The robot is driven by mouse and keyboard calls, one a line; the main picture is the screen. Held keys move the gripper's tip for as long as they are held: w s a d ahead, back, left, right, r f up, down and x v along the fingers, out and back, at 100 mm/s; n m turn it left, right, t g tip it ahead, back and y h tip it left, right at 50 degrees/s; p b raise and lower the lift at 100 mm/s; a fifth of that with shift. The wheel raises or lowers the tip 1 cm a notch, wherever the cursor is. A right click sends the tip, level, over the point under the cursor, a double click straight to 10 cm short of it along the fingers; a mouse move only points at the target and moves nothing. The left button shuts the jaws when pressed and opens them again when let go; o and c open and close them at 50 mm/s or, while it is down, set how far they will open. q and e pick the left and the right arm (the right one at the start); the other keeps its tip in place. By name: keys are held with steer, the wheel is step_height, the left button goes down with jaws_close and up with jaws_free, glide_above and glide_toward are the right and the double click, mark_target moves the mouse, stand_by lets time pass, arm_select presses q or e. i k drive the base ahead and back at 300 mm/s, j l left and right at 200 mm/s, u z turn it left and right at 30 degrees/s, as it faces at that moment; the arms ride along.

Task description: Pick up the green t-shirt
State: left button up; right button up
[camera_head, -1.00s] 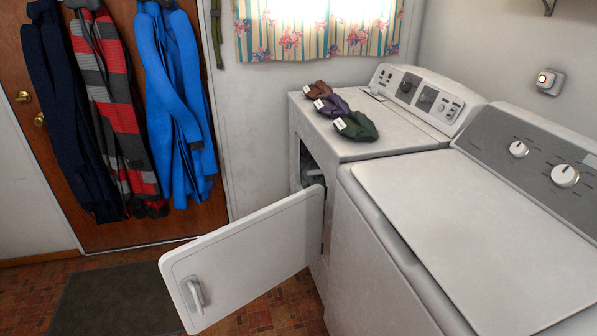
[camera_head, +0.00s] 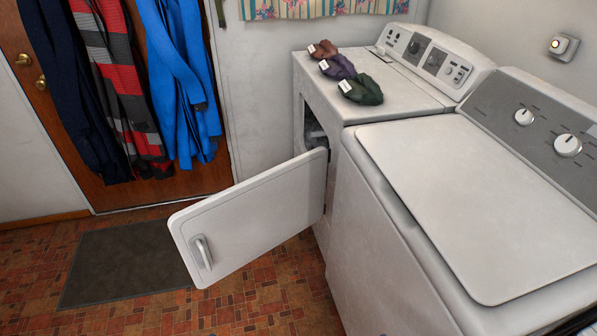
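The green t-shirt (camera_head: 364,90) lies crumpled, with a white tag on it, on top of the far machine, near its front edge. It is the nearest of three bundled garments in a row. A purple garment (camera_head: 338,67) lies just behind it, and a brown garment (camera_head: 323,49) lies farthest back. Neither of my grippers shows in the head view.
The far machine (camera_head: 412,88) has its front door (camera_head: 250,215) swung open, jutting into the floor space. A nearer white machine (camera_head: 470,190) stands at the right. Coats (camera_head: 182,80) hang on the wooden door. A dark mat (camera_head: 125,262) lies on the tiled floor.

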mark_target(362, 88)
steer(key=i+j+u, duration=0.15)
steer(key=j+u, duration=0.15)
steer(key=j, duration=0.15)
steer(key=i+j+u, duration=0.25)
steer(key=j, duration=0.15)
steer(key=i+j+u, duration=0.1)
steer(key=j+u, duration=0.2)
steer(key=i+j+u, duration=0.25)
steer(key=j, duration=0.15)
steer(key=i+j, duration=0.2)
steer(key=i, duration=0.25)
steer(key=i+j, duration=0.2)
steer(key=i, duration=0.25)
steer(key=i+j, duration=0.2)
steer(key=i, duration=0.2)
steer(key=i+l+z, duration=0.1)
steer(key=i+z, duration=0.2)
steer(key=z, duration=0.15)
steer(key=i+z, duration=0.3)
steer(key=z, duration=0.15)
steer(key=i+j+z, duration=0.15)
steer(key=i+z, duration=0.15)
steer(key=z, duration=0.2)
steer(key=i+l+z, duration=0.1)
steer(key=z, duration=0.3)
steer(key=i+z, duration=0.6)
steer(key=z, duration=0.25)
steer(key=i+j+z, duration=0.2)
steer(key=z, duration=0.2)
